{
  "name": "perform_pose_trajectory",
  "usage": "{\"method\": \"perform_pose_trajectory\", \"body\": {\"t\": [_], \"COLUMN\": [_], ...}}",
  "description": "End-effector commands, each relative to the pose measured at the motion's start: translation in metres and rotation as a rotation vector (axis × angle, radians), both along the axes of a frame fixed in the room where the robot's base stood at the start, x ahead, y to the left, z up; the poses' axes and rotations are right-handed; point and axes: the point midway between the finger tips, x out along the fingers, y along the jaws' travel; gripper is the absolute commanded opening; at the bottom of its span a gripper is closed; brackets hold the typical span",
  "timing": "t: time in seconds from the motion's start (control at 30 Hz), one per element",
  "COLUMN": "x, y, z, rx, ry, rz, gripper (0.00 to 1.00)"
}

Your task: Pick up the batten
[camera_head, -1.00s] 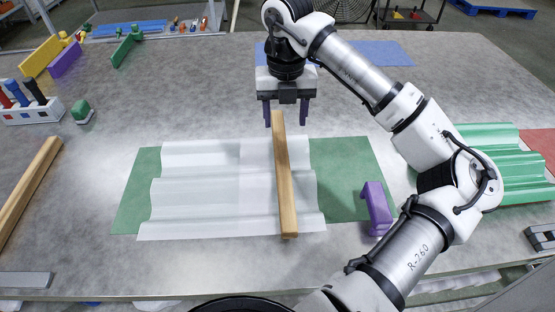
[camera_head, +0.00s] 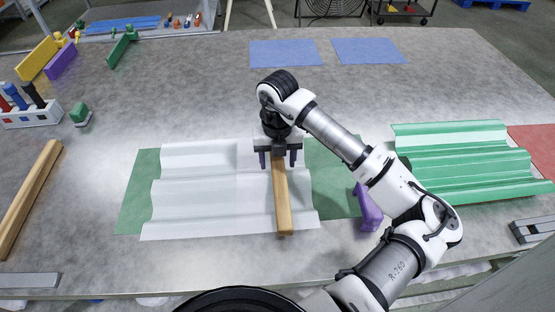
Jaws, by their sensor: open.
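A wooden batten (camera_head: 282,203) lies lengthwise on the right part of a white corrugated sheet (camera_head: 195,195), which rests on a green mat (camera_head: 132,205). My gripper (camera_head: 277,163) is open above the far part of the batten, with one dark finger on each side of it. The far end of the batten is hidden behind my gripper. I cannot tell whether the fingers touch the batten. Another wooden batten (camera_head: 28,195) lies on the table at the far left.
A purple bracket (camera_head: 368,208) stands right of the sheet, close to my arm. A green corrugated sheet (camera_head: 465,160) lies at the right. A tool holder (camera_head: 30,116) and a green block (camera_head: 81,114) stand at the left. Blue mats (camera_head: 285,53) lie at the back.

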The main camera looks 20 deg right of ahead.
Motion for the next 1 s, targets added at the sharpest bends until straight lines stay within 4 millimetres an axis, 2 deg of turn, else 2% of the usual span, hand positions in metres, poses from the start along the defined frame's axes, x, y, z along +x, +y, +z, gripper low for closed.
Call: {"method": "perform_pose_trajectory", "body": {"t": [0.23,0.67,1.0], "x": [0.0001,0.0001,0.0004], "y": [0.0001,0.0001,-0.0002], "z": [-0.0024,-0.0020,0.0001], "rx": [0.000,0.000,-0.001], "ry": [-0.001,-0.001,-0.002], "rz": [0.000,0.000,0.000], "gripper": [0.56,0.00,0.00]}}
